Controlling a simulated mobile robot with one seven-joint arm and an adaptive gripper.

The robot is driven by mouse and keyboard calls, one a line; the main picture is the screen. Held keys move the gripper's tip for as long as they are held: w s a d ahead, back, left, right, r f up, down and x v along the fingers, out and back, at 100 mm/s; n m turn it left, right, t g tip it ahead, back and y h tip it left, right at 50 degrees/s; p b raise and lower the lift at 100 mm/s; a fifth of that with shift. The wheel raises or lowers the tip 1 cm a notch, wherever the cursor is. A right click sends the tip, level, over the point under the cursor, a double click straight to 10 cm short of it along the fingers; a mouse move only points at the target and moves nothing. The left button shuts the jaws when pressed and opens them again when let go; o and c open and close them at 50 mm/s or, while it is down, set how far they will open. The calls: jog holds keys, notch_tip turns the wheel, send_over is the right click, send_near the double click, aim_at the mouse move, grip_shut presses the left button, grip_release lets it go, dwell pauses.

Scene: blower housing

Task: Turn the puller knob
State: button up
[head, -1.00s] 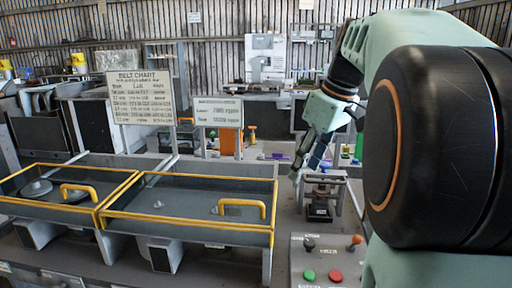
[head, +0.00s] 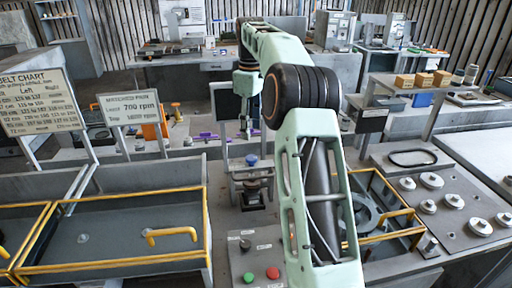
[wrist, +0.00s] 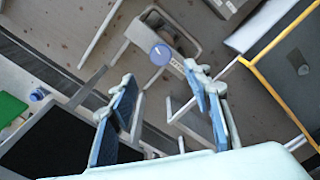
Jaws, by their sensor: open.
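The puller (head: 250,186) is a small grey metal frame on the bench, with a round blue knob (head: 251,160) on top. I take this blue knob as the puller knob. In the wrist view the blue knob (wrist: 160,55) shows beyond my fingertips, roughly between them in the picture. My gripper (wrist: 160,76) is open, its two blue-padded fingers apart with nothing between them. In the head view my gripper (head: 244,130) hangs above and behind the knob, small and partly hard to make out. It is apart from the knob.
A control panel with a green button (head: 248,277) and a red button (head: 272,273) lies in front of the puller. A yellow-railed housing (head: 120,252) stands left, another (head: 412,232) right. Belt chart (head: 40,103) and rpm sign (head: 130,107) stand at left.

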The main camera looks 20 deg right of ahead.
aim_at(251, 157)
notch_tip(251, 157, down, 10)
jog(key=shift+r, duration=0.1)
dwell(0.4)
jog(key=c, duration=1.1)
jog(key=shift+c, duration=0.3)
jog(key=shift+m, duration=0.4)
